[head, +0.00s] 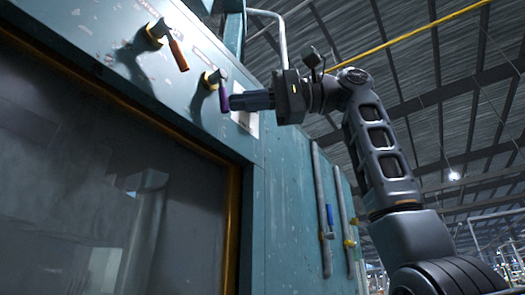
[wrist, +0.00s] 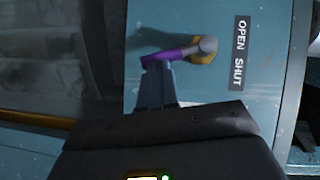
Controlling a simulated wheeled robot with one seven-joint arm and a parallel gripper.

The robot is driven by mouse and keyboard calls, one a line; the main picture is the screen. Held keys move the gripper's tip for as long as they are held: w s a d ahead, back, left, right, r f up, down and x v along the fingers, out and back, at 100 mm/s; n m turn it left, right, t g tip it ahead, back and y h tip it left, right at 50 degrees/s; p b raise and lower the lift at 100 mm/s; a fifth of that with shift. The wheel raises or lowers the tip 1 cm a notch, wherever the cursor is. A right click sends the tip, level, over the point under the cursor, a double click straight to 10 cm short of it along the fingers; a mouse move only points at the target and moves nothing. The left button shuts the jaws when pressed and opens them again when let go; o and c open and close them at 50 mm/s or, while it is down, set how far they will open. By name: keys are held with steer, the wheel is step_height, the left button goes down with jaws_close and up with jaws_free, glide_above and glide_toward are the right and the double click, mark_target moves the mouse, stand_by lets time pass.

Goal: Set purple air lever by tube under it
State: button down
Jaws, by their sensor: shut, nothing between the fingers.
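The purple lever (head: 223,97) is on the blue cabinet front, above the window's top right corner. Its handle hangs down from a yellow-based pivot. In the wrist view the purple lever (wrist: 168,55) runs left from the grey pivot. My gripper (head: 234,102) is shut and empty, its tips right at the handle's side. In the wrist view my gripper (wrist: 157,68) meets the handle's free end; I cannot tell whether they touch. A label (wrist: 240,53) beside the lever reads OPEN and SHUT. Behind the dark window (head: 60,190), a pale upright tube-like shape (head: 146,220) shows dimly.
An orange lever (head: 177,52) on a similar pivot sits left of the purple one. A pale bent pipe (head: 283,40) rises behind my gripper. Open space lies right of the cabinet.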

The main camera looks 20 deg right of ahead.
mark_target(219, 88)
steer(key=f+m+y+b, duration=0.1)
steer(key=a+m+b, duration=0.1)
steer(key=shift+s+a+f+y+b, duration=0.15)
steer(key=shift+s+f+y+b, duration=0.2)
steer(key=shift+y, duration=0.05)
steer(key=a+m+t+y+b, duration=0.1)
steer(key=m+b, duration=0.1)
steer(key=s+a+m+t+b, duration=0.1)
steer(key=m+b, duration=0.1)
steer(key=m, duration=0.1)
steer(key=s+a+m+t+y+b, duration=0.1)
steer(key=m+t, duration=0.1)
steer(key=m, duration=0.1)
steer(key=shift+s+a+f+y+b, duration=0.1)
steer(key=shift+s+a+y+b, duration=0.1)
steer(key=shift+y+b, duration=0.15)
steer(key=shift+s+a, duration=0.2)
steer(key=shift+a, duration=0.05)
steer(key=shift+a+r, duration=0.15)
steer(key=shift+r, duration=0.05)
